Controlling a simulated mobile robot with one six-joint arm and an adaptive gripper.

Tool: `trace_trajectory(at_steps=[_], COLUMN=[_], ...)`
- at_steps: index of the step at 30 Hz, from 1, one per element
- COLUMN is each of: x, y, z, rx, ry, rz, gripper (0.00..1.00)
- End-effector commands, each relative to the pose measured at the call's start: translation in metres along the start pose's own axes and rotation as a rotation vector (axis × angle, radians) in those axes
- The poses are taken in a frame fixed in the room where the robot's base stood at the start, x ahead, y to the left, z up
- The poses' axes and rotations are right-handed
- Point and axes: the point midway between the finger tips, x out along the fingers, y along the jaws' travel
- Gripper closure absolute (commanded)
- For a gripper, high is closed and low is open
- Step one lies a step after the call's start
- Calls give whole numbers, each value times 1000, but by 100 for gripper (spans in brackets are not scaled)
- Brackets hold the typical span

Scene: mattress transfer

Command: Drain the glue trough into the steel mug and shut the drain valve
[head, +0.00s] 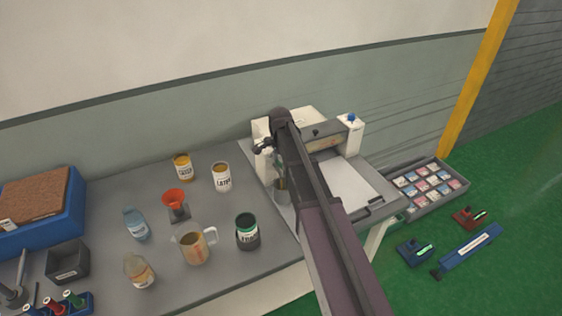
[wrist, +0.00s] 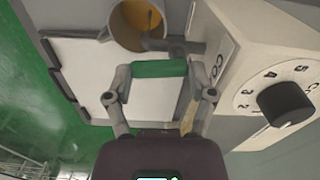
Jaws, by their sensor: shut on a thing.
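My gripper (wrist: 158,70) is shut on a green lever handle (wrist: 160,68), with one finger at each end of it. The handle joins a grey valve fitting (wrist: 187,47) on the side of the machine. The steel mug (wrist: 137,40) is at the top of the wrist view, close to the valve, with amber glue inside. In the head view the mug (head: 282,193) stands beside the machine, partly behind my arm. The glue trough (head: 326,143) lies along the top of the machine and is partly hidden. Whether glue is flowing is not clear.
A numbered dial with a black knob (wrist: 286,104) is close on the right in the wrist view. A green-labelled can (head: 247,232), a glass jug (head: 194,243), a red funnel (head: 174,201) and other containers stand on the grey bench (head: 110,190) to the left.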

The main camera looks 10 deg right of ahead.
Motion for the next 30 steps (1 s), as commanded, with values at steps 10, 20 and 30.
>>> trace_trajectory(at_steps=[10, 20, 30], x=[1, 1, 0], y=[2, 2, 1], z=[3, 3, 3], rx=[136, 149, 147], ry=[0, 0, 0], rz=[4, 5, 3], gripper=[76, 76, 0])
